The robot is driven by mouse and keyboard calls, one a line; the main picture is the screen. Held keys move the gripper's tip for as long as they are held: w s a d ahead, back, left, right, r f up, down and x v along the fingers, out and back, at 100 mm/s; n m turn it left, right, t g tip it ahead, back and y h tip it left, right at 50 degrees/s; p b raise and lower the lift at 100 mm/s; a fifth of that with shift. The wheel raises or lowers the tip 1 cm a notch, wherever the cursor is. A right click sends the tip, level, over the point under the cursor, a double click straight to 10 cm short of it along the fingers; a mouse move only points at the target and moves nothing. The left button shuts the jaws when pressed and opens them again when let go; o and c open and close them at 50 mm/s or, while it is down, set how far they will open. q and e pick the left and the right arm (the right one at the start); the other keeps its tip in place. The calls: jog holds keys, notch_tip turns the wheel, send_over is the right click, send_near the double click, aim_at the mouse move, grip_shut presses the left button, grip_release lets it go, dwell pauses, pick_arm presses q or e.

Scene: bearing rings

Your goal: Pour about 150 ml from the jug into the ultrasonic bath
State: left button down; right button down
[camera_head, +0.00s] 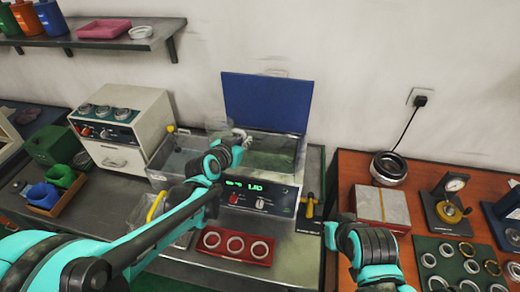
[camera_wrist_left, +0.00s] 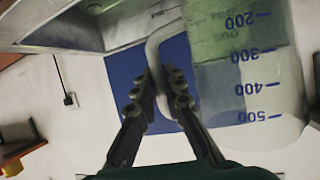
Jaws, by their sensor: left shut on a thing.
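The clear jug (camera_wrist_left: 245,75) has blue marks from 200 to 500 and fills the right of the left wrist view. My left gripper (camera_wrist_left: 160,82) is shut on its pale handle (camera_wrist_left: 155,45). In the head view the jug (camera_head: 217,128) is faint above the bath's back left, beside my left gripper (camera_head: 240,137). The ultrasonic bath (camera_head: 262,192) has its blue lid (camera_head: 266,103) raised, a steel basin, and a lit green display. My left wrist hides part of the basin. The liquid level in the jug is unclear. My right arm shows at lower right; its gripper is out of view.
A red tray (camera_head: 235,247) with several rings lies before the bath. A beige machine (camera_head: 122,128) stands left. The orange table (camera_head: 345,165) at right carries a grey-topped box (camera_head: 382,207), a dial gauge (camera_head: 452,200) and a ring tray (camera_head: 455,270).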

pick_arm(q)
jog(key=shift+w+d+f+m+g+y, duration=0.1)
jog(key=shift+d+f+m+g+y, duration=0.25)
jog(key=shift+f+y, duration=0.2)
jog(key=shift+w+d+f+m+g+y+p, duration=0.1)
jog(key=shift+f+m+g+y+p, duration=0.2)
jog(key=shift+f+m+g+y, duration=0.5)
jog(key=shift+s+d+f+m+g+y+p, duration=0.2)
jog(key=shift+f+m+y, duration=0.25)
jog(key=shift+y, duration=0.8)
jog(key=shift+w+d+f+m+g+y+p, duration=0.1)
jog(key=shift+w+f+m+g+y+p, duration=0.2)
jog(key=shift+f+m+g+y, duration=0.5)
jog(key=shift+s+a+f+y+b, duration=0.2)
jog(key=shift+a+f+y+b, duration=0.15)
jog(key=shift+y, duration=0.55)
jog(key=shift+s+a+r+m+y, duration=0.3)
jog(key=shift+s+a+m+y, duration=0.1)
jog(key=shift+a+y, duration=0.25)
jog(key=shift+w+d+f+y, duration=0.1)
jog(key=shift+f+y, duration=0.1)
jog(key=shift+y, duration=0.15)
dwell(0.6)
